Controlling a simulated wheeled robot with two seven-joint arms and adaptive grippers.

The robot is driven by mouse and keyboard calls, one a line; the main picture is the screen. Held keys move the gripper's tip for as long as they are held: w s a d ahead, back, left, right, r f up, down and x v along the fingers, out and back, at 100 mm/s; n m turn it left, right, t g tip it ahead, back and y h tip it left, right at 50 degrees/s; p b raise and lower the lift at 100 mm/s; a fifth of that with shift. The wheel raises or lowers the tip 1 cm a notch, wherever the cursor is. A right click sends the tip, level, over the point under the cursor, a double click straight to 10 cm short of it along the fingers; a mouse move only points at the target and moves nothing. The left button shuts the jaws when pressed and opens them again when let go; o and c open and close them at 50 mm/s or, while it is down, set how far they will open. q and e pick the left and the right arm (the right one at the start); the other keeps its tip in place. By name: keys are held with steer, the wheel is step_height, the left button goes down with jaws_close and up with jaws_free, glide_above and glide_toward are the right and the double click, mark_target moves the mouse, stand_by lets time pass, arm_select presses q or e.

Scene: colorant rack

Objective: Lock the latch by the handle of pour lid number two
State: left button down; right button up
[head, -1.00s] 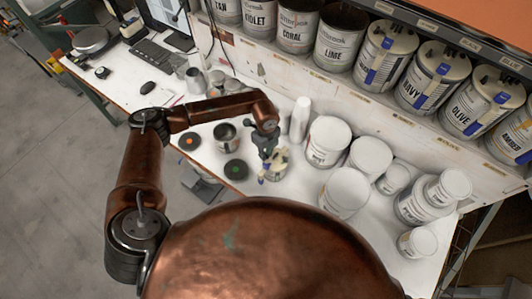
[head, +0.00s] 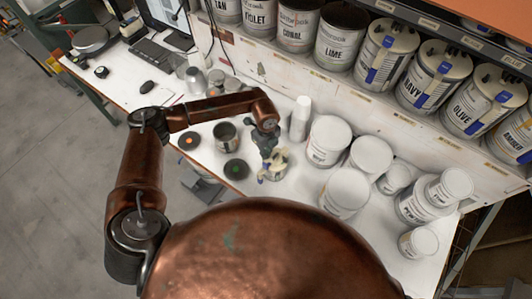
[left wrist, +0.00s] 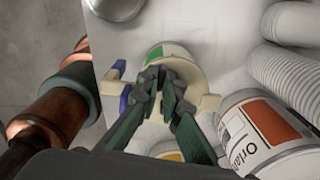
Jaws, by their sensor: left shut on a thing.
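A cream pour lid (head: 281,159) with blue parts sits on a small can on the white bench in the head view. In the left wrist view the lid (left wrist: 208,103) shows around and beyond my fingers, with a blue piece (left wrist: 124,98) sticking out at its left and a green and white patch at the top. My left gripper (head: 268,153) reaches down onto the lid from above. In the left wrist view its fingers (left wrist: 166,88) are closed together over the lid's middle, shut on part of it. The fingers hide what they grip. My right gripper is out of view.
White tubs (head: 327,139) crowd the bench to the right. A white cylinder (head: 300,118) stands close behind my gripper. A metal pot (head: 226,135) and a dark disc with a green centre (head: 235,169) are at the left. A labelled tub (left wrist: 262,135) stands close right of the lid.

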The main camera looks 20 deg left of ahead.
arm_select(q)
steer(key=shift+f+m+b, duration=0.1)
steer(key=shift+m+b, duration=0.7)
steer(key=shift+b, duration=0.25)
steer(key=m+b, duration=0.9)
steer(key=b, duration=0.2)
steer(key=shift+f+m, duration=0.1)
steer(key=shift+m, duration=0.2)
steer(key=shift+r+m+b, duration=0.2)
steer(key=shift+m+b, duration=1.5)
steer(key=shift+b, duration=0.05)
steer(key=c, duration=2.1)
jaws_free()
steer(key=shift+r, duration=0.1)
